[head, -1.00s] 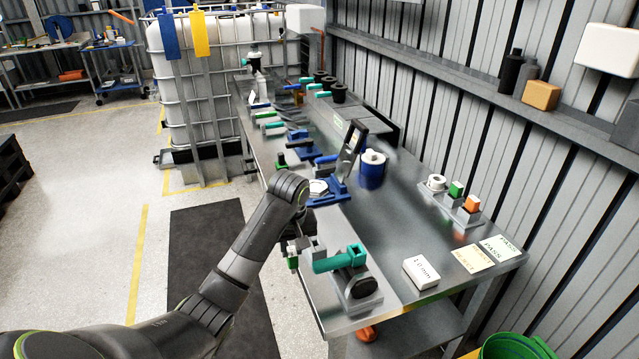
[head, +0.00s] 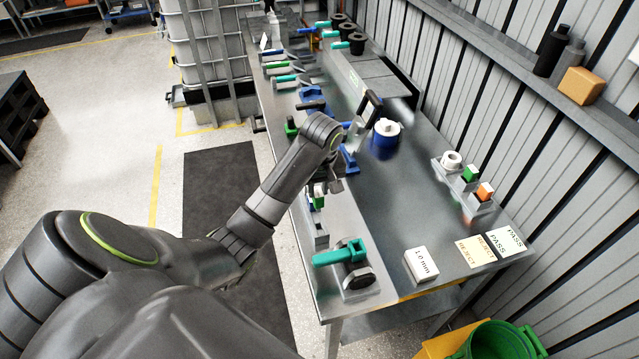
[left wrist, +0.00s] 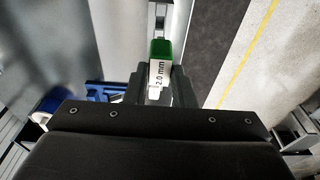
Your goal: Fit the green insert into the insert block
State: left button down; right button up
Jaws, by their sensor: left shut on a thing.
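The green insert (left wrist: 160,50), with a white face marked "2.0 mm", is between the fingers of my left gripper (left wrist: 158,88) in the left wrist view. In the head view the left gripper (head: 324,190) is over the near-left edge of the bench, shut on the insert (head: 318,202). A narrow grey block with a dark slot (left wrist: 160,17) lies just beyond the insert in the wrist view. It seems to be the insert block, and a grey block (head: 315,234) shows below the gripper in the head view. Contact between insert and block cannot be told. My right gripper is out of view.
A teal-handled clamp (head: 340,254) stands at the bench's near corner. A blue-and-white can (head: 386,138) stands behind the gripper to the right. A rack (head: 481,204) holds green and orange pieces. A "1.0 mm" box (head: 421,266) lies in front. The middle of the bench (head: 400,200) is clear.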

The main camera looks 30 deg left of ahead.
aim_at(319, 212)
pick_arm(q)
jog(key=shift+w+d+f, duration=0.1)
jog(key=shift+d+f, duration=0.05)
jog(key=shift+f, duration=0.1)
jog(key=shift+f+b, duration=0.45)
jog(key=shift+f, duration=2.35)
jog(key=shift+p, duration=0.45)
jog(key=shift+f, duration=2)
dwell(2.2)
jog(key=c, duration=1.1)
grip_release()
